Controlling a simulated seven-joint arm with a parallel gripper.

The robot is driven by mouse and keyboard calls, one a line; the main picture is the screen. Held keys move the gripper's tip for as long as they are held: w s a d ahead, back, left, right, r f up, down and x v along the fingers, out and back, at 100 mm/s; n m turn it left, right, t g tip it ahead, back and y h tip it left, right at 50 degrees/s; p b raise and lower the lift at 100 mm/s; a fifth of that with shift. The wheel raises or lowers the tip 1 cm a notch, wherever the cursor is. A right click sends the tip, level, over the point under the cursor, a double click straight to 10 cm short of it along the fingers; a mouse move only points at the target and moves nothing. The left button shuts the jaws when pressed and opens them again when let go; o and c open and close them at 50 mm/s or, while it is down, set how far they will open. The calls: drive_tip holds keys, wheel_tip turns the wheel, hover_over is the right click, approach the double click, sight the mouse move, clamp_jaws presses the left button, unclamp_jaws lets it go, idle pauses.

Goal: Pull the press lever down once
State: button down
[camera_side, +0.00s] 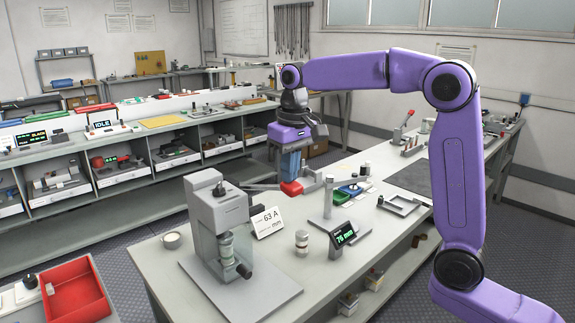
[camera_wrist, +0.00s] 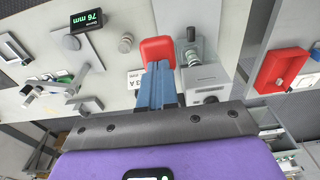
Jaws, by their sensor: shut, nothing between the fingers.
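The grey press (camera_side: 217,208) stands on a pale base plate on the near bench. Its thin lever (camera_side: 258,186) reaches out to the right, about level, and ends in a red handle (camera_side: 291,188). My gripper (camera_side: 290,177) points down with its blue fingers together, just over the red handle; whether they touch cannot be told. In the wrist view the red handle (camera_wrist: 157,49) lies at the tips of my gripper (camera_wrist: 157,66), and the press (camera_wrist: 203,75) is to the right. The fingers hide part of the lever there.
A card marked 63 A (camera_side: 267,222) stands beside the press. A small cylinder (camera_side: 301,242), a gauge display reading 76 mm (camera_side: 343,236) and a grey stand (camera_side: 328,205) are to the right. A red bin (camera_side: 76,292) is at lower left.

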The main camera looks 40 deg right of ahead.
drive_tip(key=shift+w+r, duration=0.2)
drive_tip(key=shift+r, duration=0.7)
drive_tip(key=shift+w+r, duration=0.2)
drive_tip(key=shift+r, duration=0.75)
wheel_tip(320, 180, up, 7)
drive_tip(key=w, duration=0.1)
drive_tip(key=s+a+f+n, duration=0.3)
drive_tip(key=s+f, duration=0.2)
drive_tip(key=s, duration=0.2)
drive_tip(key=s+a+f+n, duration=0.3)
drive_tip(key=s+f, duration=0.3)
drive_tip(key=s, duration=0.1)
drive_tip(key=s+d+f+n, duration=0.3)
drive_tip(key=s+f, duration=0.3)
drive_tip(key=s, duration=0.4)
drive_tip(key=s+d+f+n, duration=0.3)
drive_tip(key=s+f, duration=0.3)
drive_tip(key=s, duration=0.4)
drive_tip(key=shift+d+n+g, duration=0.3)
drive_tip(key=shift+d+g, duration=0.1)
drive_tip(key=shift+d, duration=0.2)
drive_tip(key=shift+s, duration=0.1)
